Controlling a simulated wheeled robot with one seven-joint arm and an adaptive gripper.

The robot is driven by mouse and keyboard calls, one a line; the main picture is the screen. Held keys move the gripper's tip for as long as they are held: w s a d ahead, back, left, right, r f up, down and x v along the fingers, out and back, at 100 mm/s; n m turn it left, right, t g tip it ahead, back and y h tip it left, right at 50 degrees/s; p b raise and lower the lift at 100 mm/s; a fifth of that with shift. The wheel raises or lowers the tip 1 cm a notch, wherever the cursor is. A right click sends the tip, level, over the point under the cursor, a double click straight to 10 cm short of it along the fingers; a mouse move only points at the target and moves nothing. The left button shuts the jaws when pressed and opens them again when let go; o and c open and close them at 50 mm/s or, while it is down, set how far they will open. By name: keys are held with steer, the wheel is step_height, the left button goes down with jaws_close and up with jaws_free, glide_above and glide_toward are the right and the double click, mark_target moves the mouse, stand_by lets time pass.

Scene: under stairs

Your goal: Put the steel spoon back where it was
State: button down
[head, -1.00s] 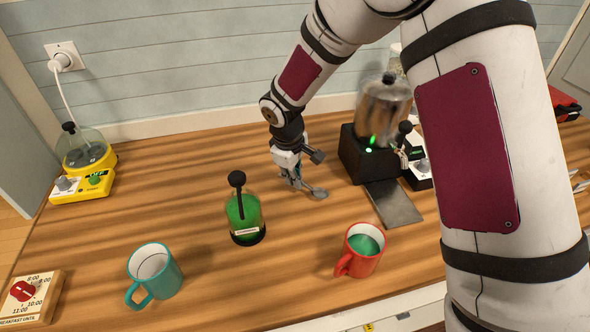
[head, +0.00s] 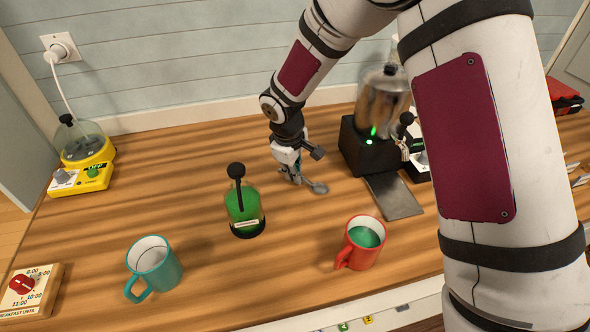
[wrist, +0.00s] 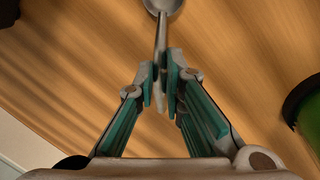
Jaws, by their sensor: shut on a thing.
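The steel spoon (head: 318,187) shows at my gripper's tips in the head view, its bowl pointing right. In the wrist view the spoon (wrist: 162,8) has its bowl at the top edge and its handle between my fingers. My gripper (head: 293,177) is shut on the handle, low over the middle of the wooden counter; it also shows in the wrist view (wrist: 160,88). I cannot tell whether the spoon touches the counter.
A green press jar (head: 243,210) stands left of my gripper. A teal mug (head: 155,268) and a red mug (head: 362,243) stand nearer the front. A black-based machine (head: 368,155) with a grey plate (head: 396,197) is to the right.

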steer(key=shift+f, duration=0.1)
steer(key=c, duration=1.6)
jaws_free()
step_height(320, 180, up, 12)
steer(key=s+a, duration=0.1)
steer(key=s, duration=0.1)
steer(key=s+d+r+m+t, duration=0.1)
steer(key=s+d+r+m, duration=0.2)
steer(key=s+d+r, duration=0.35)
steer(key=s+d+r+m+t, duration=0.1)
steer(key=s+d+r+m, duration=0.1)
steer(key=s, duration=0.4)
steer(key=s+d+r+m, duration=0.3)
steer(key=s+d+r, duration=0.1)
steer(key=s, duration=0.3)
steer(key=s+d+r+m+t+y, duration=0.1)
steer(key=s+d+r+m, duration=0.2)
steer(key=s+d, duration=0.2)
steer(key=shift+s+d+r+t, duration=0.15)
steer(key=shift+s+t, duration=0.15)
steer(key=shift+s, duration=0.75)
